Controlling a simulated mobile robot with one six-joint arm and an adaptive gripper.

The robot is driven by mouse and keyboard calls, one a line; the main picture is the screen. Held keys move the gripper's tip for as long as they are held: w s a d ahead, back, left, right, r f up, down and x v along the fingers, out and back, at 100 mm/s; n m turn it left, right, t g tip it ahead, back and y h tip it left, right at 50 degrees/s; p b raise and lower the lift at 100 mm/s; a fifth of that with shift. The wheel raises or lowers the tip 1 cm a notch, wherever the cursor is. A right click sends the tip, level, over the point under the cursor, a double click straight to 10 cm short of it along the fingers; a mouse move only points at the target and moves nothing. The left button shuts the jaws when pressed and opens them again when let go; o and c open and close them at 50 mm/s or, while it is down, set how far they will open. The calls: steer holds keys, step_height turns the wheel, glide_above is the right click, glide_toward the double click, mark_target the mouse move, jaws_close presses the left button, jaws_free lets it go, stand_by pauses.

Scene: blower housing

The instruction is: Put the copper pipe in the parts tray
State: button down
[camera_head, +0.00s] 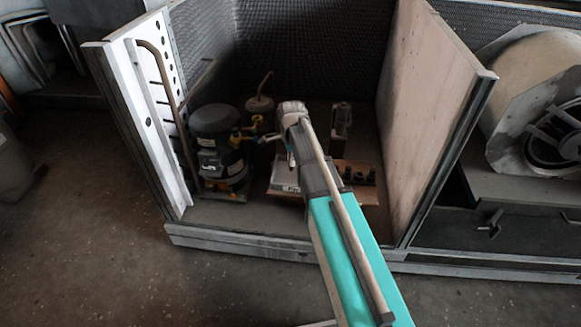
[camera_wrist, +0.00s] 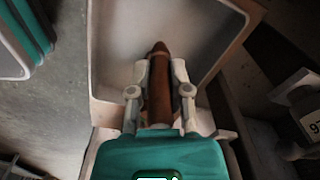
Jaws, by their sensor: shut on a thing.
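The copper pipe (camera_wrist: 158,98) is a short brown cylinder with a tapered end in the wrist view. My gripper (camera_wrist: 160,72) is shut on it, with one pale finger along each side. A pale open tray (camera_wrist: 108,60) with raised walls lies behind the pipe in the wrist view, and the pipe's tip shows against its inside. I cannot tell the height of the pipe above the tray floor. In the head view my arm reaches into the housing and hides the gripper and the held pipe.
The housing has a perforated white panel (camera_head: 150,90) at left and a pale side wall (camera_head: 432,120) at right. A black compressor (camera_head: 217,140) stands at left inside. A numbered pale block (camera_wrist: 305,98) is right of the tray. Bare floor (camera_head: 80,240) lies outside.

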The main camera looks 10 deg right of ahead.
steer(key=shift+f+b, duration=0.95)
steer(key=shift+f, duration=0.35)
steer(key=shift+f, duration=0.15)
steer(key=c, duration=0.6)
jaws_free()
steer(key=shift+o, duration=0.2)
steer(key=shift+r, duration=0.25)
step_height(320, 180, up, 12)
steer(key=p, duration=1.2)
